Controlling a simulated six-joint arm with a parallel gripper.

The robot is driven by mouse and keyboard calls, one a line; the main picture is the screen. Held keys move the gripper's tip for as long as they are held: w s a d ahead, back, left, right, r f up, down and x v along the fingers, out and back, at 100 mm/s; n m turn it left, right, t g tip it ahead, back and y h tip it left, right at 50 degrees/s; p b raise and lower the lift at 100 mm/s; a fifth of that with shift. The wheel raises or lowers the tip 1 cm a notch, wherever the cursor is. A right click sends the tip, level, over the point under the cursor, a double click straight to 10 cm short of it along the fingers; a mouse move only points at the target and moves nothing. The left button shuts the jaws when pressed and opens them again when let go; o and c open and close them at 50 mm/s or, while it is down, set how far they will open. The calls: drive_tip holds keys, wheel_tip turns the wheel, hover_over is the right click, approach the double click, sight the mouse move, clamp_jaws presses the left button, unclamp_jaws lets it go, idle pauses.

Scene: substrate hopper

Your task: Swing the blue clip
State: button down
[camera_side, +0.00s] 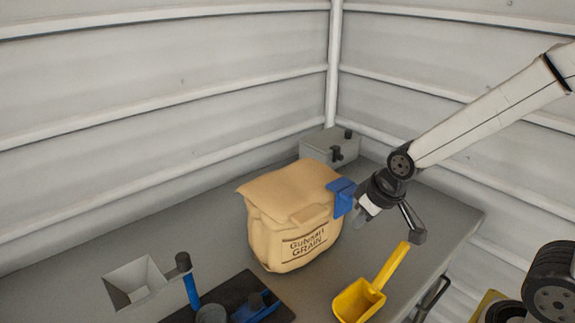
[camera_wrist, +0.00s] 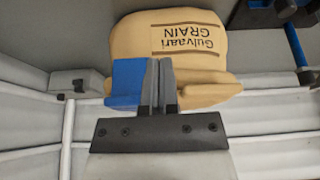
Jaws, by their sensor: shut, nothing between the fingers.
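The blue clip (camera_side: 341,196) sits at the upper right edge of a tan grain bag (camera_side: 292,215), by its folded top. It also shows in the wrist view (camera_wrist: 124,83), to the left of my fingers and against the edge of the bag (camera_wrist: 200,62). In the wrist view my two fingers (camera_wrist: 158,84) are together and empty, right beside the clip. I cannot tell whether a finger touches the clip.
A yellow scoop (camera_side: 370,287) lies on the grey table (camera_side: 440,205) in front of my gripper. A grey latched box (camera_side: 327,146) stands behind the bag. A hopper (camera_side: 137,283) and a blue-handled lever (camera_side: 189,283) are at the front left. Panelled walls close the back.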

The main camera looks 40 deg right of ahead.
drive_tip(key=w+r+t, duration=0.2)
drive_tip(key=w+r, duration=0.2)
drive_tip(key=r, duration=0.1)
wheel_tip(320, 180, up, 8)
drive_tip(key=f+g, duration=0.1)
drive_tip(key=g, duration=0.2)
hover_over(327, 181)
drive_tip(key=shift+s+r+m, duration=0.15)
drive_tip(key=shift+r+m, duration=0.1)
drive_tip(key=shift+m, duration=0.15)
drive_tip(key=shift+f, duration=0.1)
drive_tip(key=x, duration=0.9)
drive_tip(key=shift+w+f, duration=0.2)
drive_tip(key=shift+f, duration=0.1)
drive_tip(key=shift+s, duration=1.95)
